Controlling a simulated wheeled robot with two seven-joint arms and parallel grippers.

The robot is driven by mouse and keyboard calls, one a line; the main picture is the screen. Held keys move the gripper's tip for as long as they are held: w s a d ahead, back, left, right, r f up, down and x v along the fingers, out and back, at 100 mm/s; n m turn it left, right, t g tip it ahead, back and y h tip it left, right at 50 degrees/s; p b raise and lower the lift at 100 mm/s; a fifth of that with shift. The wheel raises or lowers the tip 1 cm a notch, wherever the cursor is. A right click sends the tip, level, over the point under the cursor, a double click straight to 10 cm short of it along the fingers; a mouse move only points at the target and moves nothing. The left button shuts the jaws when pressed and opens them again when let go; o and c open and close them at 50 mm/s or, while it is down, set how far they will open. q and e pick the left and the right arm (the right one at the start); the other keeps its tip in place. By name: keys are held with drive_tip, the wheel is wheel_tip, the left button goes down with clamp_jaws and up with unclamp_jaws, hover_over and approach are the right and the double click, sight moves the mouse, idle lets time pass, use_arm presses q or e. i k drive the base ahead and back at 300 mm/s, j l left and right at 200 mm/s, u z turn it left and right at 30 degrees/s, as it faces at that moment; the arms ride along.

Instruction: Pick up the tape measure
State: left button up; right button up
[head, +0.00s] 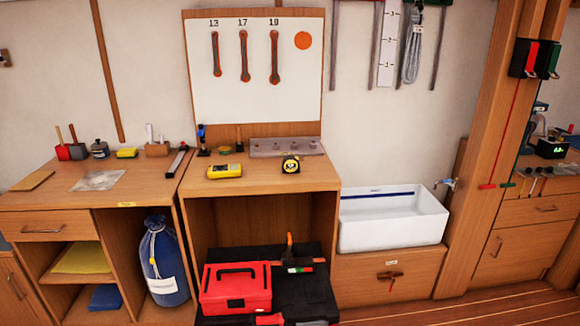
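The tape measure (291,165) is a small yellow and black case. It sits on the wooden workbench top (262,180), right of the middle, in front of a grey metal bar. Nothing covers it in the head view. Neither of my grippers shows in this view.
A yellow meter (225,171) lies left of the tape measure. A grey bar with holes (286,147) lies behind. A red toolbox (236,287) stands low in front, on a black case. A white sink (392,219) is to the right. The bench front is clear.

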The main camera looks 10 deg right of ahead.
sight(291, 165)
drive_tip(key=i+l, duration=0.1)
drive_tip(key=i, duration=0.9)
drive_tip(key=z, duration=1.35)
